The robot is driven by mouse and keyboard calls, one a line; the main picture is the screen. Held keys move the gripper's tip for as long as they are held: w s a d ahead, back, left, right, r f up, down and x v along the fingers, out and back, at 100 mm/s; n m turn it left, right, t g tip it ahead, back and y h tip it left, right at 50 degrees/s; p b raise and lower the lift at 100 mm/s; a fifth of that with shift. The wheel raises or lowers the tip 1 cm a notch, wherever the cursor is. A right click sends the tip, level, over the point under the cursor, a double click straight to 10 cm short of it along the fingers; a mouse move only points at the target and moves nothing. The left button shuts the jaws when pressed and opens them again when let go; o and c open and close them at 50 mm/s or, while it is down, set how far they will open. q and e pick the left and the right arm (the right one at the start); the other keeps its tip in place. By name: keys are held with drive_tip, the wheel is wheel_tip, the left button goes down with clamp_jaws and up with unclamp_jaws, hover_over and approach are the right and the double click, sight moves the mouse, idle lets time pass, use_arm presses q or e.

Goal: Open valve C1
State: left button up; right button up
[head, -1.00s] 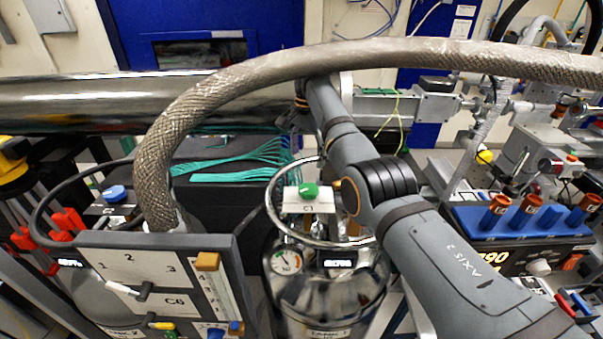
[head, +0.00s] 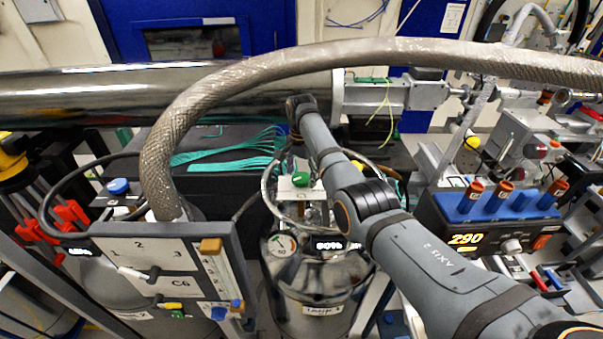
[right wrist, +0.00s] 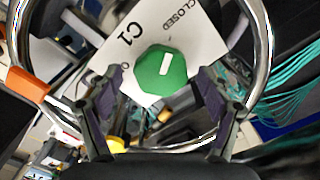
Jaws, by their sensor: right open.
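Valve C1 is a green knob (head: 300,179) with a white mark, on top of a shiny metal tank (head: 318,290) inside a ring-shaped rail. In the right wrist view the green knob (right wrist: 161,70) sits on a white card (right wrist: 138,30) reading C1 and CLOSED; another word is mostly hidden. The white mark slants roughly toward CLOSED. My right gripper (right wrist: 157,85) is open, one finger on each side of the knob in the picture. I see no contact. My left gripper is not in view.
The metal ring rail (right wrist: 264,60) surrounds the knob close by. A braided hose (head: 175,130) arches over the tank. A numbered panel (head: 120,243) stands at left. A blue-topped unit (head: 487,207) with orange-brown knobs and a lit display is at right.

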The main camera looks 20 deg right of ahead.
drive_tip(key=shift+w, duration=0.1)
drive_tip(key=c, duration=1.2)
drive_tip(key=shift+o, duration=0.2)
drive_tip(key=shift+n, duration=0.4)
drive_tip(key=n, duration=0.4)
drive_tip(key=shift+n, duration=0.4)
drive_tip(key=n, duration=1.1)
drive_tip(key=shift+n, duration=0.3)
drive_tip(key=n, duration=0.6)
drive_tip(key=shift+r, duration=0.1)
